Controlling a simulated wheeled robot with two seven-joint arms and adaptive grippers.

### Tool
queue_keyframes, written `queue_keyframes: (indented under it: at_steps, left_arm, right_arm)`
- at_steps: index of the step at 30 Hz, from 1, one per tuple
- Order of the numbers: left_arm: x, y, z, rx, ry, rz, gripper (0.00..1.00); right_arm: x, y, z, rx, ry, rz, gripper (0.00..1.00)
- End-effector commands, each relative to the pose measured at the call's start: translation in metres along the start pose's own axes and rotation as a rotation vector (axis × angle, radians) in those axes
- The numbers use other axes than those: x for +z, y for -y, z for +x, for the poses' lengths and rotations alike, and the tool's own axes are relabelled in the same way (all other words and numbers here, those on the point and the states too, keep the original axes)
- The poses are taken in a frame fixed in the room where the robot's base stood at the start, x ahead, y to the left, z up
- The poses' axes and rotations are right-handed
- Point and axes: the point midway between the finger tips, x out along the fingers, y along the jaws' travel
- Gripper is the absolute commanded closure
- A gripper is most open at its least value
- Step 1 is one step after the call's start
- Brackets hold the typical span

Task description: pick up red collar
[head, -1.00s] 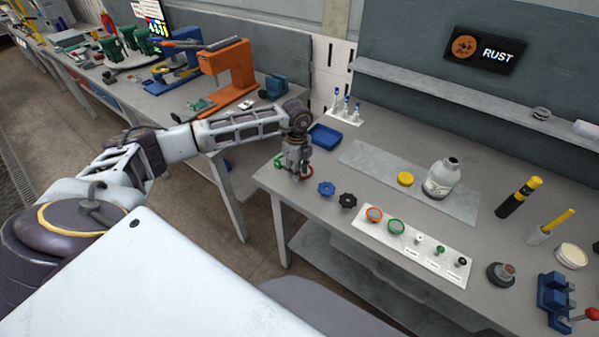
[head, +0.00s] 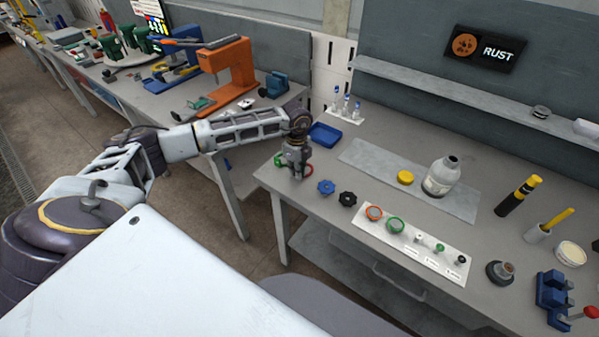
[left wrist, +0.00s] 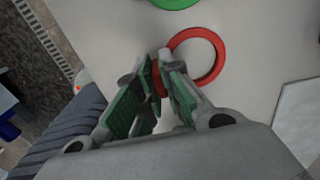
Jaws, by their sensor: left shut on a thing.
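The red collar (left wrist: 222,62) is a flat red ring on the grey table, at upper centre in the left wrist view. My left gripper (left wrist: 160,88) has its green-padded fingers shut on the near-left part of the ring's rim. Part of the rim is hidden between the fingertips. In the head view the left gripper (head: 297,175) points down at the table's left corner, with the red collar (head: 308,169) showing just right of the fingers. The collar looks to be at table level; I cannot tell any small gap. My right gripper is not in view.
A green ring (head: 279,160) lies close beside the gripper. A blue knob (head: 326,187) and a black knob (head: 347,199) lie to the right. A blue tray (head: 325,135) stands behind. A white panel (head: 410,240) with small parts and a white bottle (head: 441,178) are farther right.

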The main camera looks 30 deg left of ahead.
Motion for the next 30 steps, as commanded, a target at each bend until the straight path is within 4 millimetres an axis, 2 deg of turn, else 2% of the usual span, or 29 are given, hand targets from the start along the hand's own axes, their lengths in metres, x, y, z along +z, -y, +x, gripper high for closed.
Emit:
queue_keyframes:
  at_steps: [8,14,30]
  left_arm:
    - [0.000,0.000,-0.001,-0.001,0.000,0.000,1.00]
    - [0.000,0.000,-0.011,-0.001,0.000,0.000,1.00]
    - [0.000,0.001,-0.083,-0.003,0.000,0.001,1.00]
  right_arm:
    - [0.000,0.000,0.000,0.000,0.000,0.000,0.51]
    - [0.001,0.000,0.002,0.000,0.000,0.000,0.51]
    - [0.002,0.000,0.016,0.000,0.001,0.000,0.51]
